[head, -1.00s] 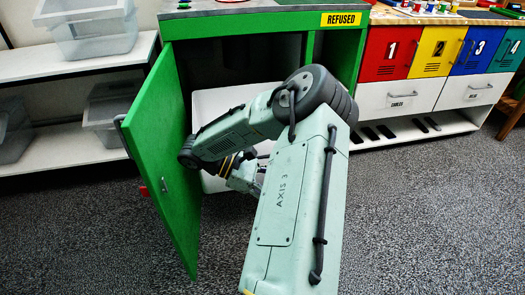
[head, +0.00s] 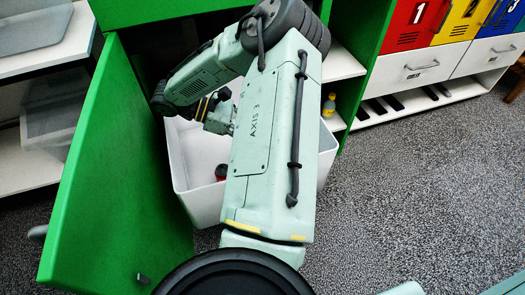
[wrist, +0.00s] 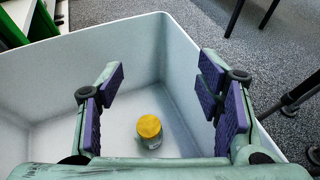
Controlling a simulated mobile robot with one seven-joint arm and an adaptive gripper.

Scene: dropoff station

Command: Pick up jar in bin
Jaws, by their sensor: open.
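The jar (wrist: 149,138) has a yellow lid and a pale body, and it stands on the floor of the white bin (wrist: 95,80) in the wrist view. My gripper (wrist: 160,80) has its purple-padded fingers spread wide above the bin, with the jar below and between them and nothing held. I cannot make out the jar in that view.
The green cabinet door (head: 115,170) stands open on the left. A small yellow-capped bottle (head: 329,106) is on a white shelf at right. Grey carpet (head: 430,190) at right is free.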

